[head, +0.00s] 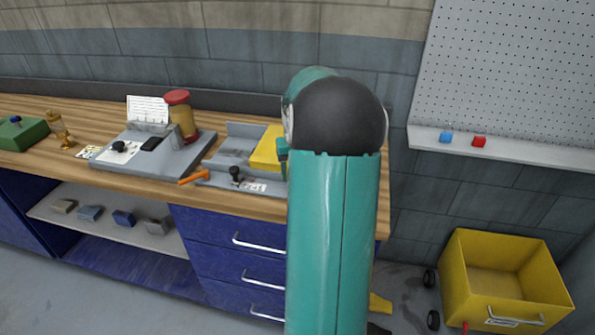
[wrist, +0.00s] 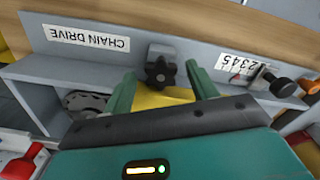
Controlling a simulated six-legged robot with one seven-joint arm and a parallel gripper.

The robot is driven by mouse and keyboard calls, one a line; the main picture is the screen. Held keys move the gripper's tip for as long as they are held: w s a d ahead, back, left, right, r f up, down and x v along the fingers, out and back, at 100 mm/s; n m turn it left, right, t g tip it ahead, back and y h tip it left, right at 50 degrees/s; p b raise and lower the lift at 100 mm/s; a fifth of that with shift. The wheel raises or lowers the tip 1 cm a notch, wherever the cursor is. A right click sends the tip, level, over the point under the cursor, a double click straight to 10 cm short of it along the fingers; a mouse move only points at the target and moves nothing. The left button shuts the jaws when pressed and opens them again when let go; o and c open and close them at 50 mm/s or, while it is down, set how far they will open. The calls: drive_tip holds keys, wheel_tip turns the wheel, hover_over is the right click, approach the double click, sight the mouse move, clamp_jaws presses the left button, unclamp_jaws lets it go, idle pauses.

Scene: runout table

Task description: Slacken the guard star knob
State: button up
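The black star knob (wrist: 160,74) shows in the wrist view on a grey mount at the machine's edge, beside an upside-down CHAIN DRIVE label (wrist: 86,39). My gripper (wrist: 161,70) is open, with one green fingertip on each side of the knob and visible gaps to both. I cannot tell whether the fingertips are level with the knob in depth. A yellow guard (wrist: 165,97) lies partly hidden below it; the guard also shows in the head view (head: 267,150). There my arm hides the star knob and most of the gripper.
A black-knobbed lever (wrist: 283,87) and an orange handle (wrist: 308,83) stand to the right in the wrist view. The workbench (head: 60,160) carries another grey machine and a red-capped jar (head: 180,115). A yellow bin (head: 505,280) stands on the floor.

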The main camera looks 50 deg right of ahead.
idle(0.3)
wheel_tip(320, 180, up, 14)
idle(0.4)
